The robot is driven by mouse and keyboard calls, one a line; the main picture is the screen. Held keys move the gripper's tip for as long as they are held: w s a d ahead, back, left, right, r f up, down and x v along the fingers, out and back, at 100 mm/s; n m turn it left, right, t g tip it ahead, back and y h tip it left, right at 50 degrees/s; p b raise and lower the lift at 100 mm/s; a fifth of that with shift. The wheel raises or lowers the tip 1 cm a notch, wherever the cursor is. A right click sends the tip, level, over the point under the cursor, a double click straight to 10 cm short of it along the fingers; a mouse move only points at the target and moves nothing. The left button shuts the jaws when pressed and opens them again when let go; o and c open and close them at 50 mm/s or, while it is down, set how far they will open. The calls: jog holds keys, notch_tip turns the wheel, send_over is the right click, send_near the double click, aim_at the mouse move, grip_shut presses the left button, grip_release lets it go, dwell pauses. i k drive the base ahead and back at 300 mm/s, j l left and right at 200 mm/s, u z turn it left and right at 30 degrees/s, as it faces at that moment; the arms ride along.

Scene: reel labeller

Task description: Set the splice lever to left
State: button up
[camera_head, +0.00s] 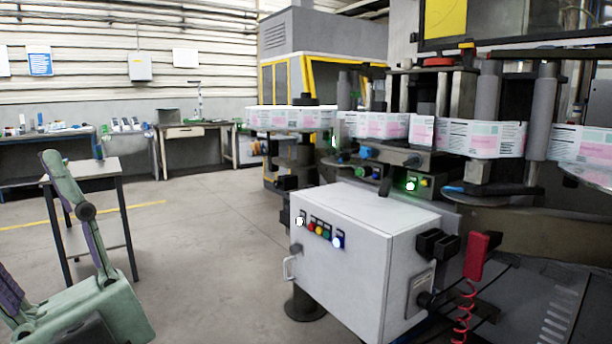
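The reel labeller (440,170) stands at the right, with a web of printed labels (497,138) running across it. A blue-tipped handle (455,189) points left beside the green-lit block. No label tells which of these is the splice lever. My gripper is not in view; a pale green arm at the left shows no gripper end.
The white control cabinet (345,260) with coloured buttons and a side handle juts out in front of the labeller. A red handset (477,256) with a coiled cord hangs at its right. A small table (85,170) stands at the left. The floor (205,245) between is clear.

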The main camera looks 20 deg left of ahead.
aim_at(385, 186)
jog(key=u, duration=0.3)
jog(key=i+l+u, duration=0.1)
jog(key=i+u, duration=0.3)
jog(key=i, duration=0.3)
